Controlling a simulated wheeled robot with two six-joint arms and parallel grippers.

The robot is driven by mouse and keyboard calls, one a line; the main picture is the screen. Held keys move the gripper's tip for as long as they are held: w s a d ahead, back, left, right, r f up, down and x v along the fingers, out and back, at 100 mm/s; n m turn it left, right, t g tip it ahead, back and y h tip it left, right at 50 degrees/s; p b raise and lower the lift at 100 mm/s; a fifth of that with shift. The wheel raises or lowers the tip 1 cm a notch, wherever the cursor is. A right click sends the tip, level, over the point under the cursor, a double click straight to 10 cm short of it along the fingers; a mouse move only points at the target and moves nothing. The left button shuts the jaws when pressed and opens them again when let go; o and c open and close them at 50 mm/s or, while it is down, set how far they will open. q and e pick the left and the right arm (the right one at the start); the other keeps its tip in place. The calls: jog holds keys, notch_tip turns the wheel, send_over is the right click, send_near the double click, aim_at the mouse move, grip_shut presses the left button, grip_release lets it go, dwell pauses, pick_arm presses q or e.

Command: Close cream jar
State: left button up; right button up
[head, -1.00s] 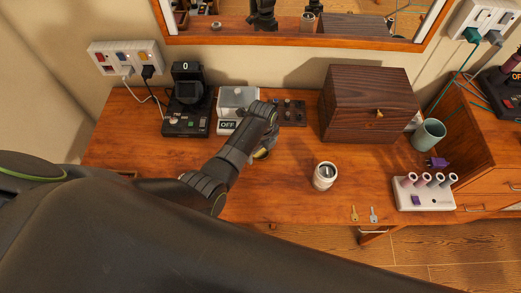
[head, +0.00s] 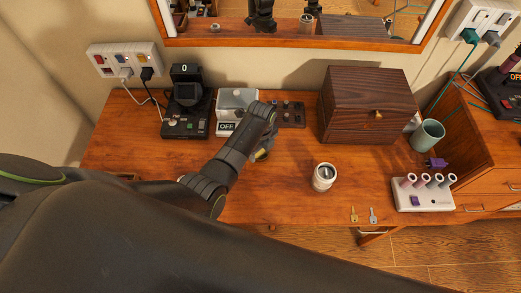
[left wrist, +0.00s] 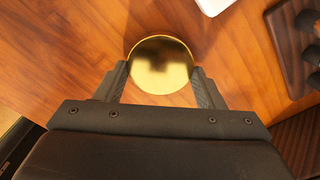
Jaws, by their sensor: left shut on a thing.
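The cream jar (head: 324,177) is a small white jar standing upright on the wooden table right of the middle, with its top open and a grey and dark inside showing. My left gripper (head: 261,155) is to the left of the jar, apart from it, and mostly hidden by its own arm. In the left wrist view, my left gripper (left wrist: 160,82) is shut on a round gold lid (left wrist: 160,62), with a finger on each side. Only an edge of the lid shows in the head view. My right gripper is not in view.
A dark wooden box (head: 366,108) stands behind the jar. A green mug (head: 428,136), a white roller stand (head: 424,196) and two keys (head: 363,215) are to the right. A device marked OFF (head: 235,110) is behind my arm. The table around the jar is clear.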

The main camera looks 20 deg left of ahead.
aim_at(261, 152)
pick_arm(q)
notch_tip(261, 152, up, 10)
jog(key=shift+f, duration=0.2)
dwell(0.4)
